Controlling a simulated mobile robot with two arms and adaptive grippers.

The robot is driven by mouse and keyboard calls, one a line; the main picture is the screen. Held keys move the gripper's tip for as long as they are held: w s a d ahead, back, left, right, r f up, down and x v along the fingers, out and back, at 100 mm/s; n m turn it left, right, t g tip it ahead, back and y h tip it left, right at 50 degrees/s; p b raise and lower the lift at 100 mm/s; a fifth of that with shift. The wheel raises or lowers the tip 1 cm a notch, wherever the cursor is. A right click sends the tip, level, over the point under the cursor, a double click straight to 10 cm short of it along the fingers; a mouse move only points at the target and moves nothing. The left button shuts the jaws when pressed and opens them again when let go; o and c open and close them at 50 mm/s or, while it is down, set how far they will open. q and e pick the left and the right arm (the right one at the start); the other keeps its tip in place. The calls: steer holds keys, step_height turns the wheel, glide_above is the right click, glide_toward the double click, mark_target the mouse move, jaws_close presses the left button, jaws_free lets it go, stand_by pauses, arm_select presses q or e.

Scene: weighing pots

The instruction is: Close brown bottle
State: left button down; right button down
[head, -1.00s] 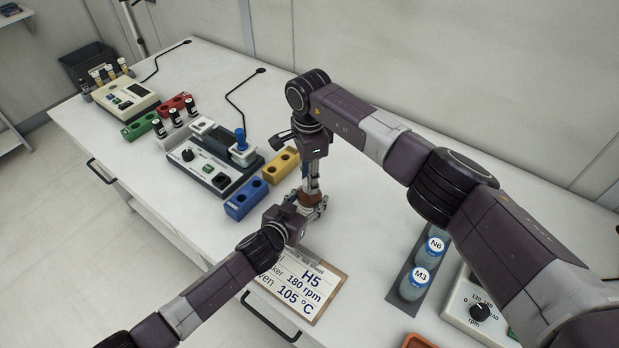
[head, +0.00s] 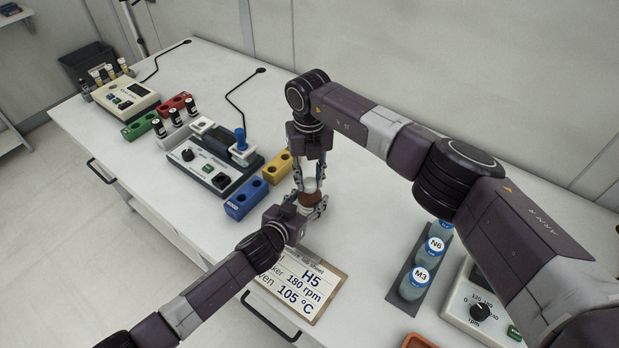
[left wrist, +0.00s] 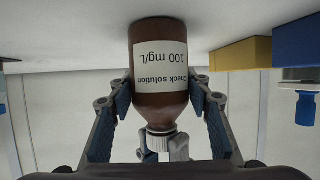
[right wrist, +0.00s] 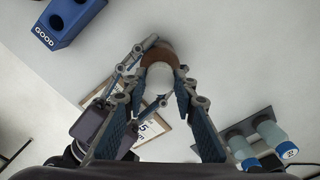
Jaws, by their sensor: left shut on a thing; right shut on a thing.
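The brown bottle (head: 311,199) stands upright on the white table. Its label, "Check solution 100 mg/L", shows upside down in the left wrist view (left wrist: 165,72). My left gripper (left wrist: 160,92) is shut around the bottle's body from the side. A white cap (left wrist: 160,140) is on the bottle's neck. My right gripper (right wrist: 160,82) points down from above, its fingers shut on the cap from both sides. From above, the cap (right wrist: 161,78) hides most of the neck, and I cannot tell how tight it sits.
A clipboard (head: 303,287) lies in front of the bottle. Blue (head: 243,200) and yellow (head: 278,168) holders stand left of it, beside a grey instrument (head: 213,160). Capped bottles N6 (head: 436,247) and M3 (head: 414,282) and a dial device (head: 480,312) are at right.

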steer(key=m, duration=0.8)
steer(key=shift+m, duration=0.3)
steer(key=c, duration=1.5)
jaws_free()
step_height(320, 180, up, 12)
arm_select(q)
steer(key=c, duration=1)
jaws_free()
steer(key=shift+o, duration=0.2)
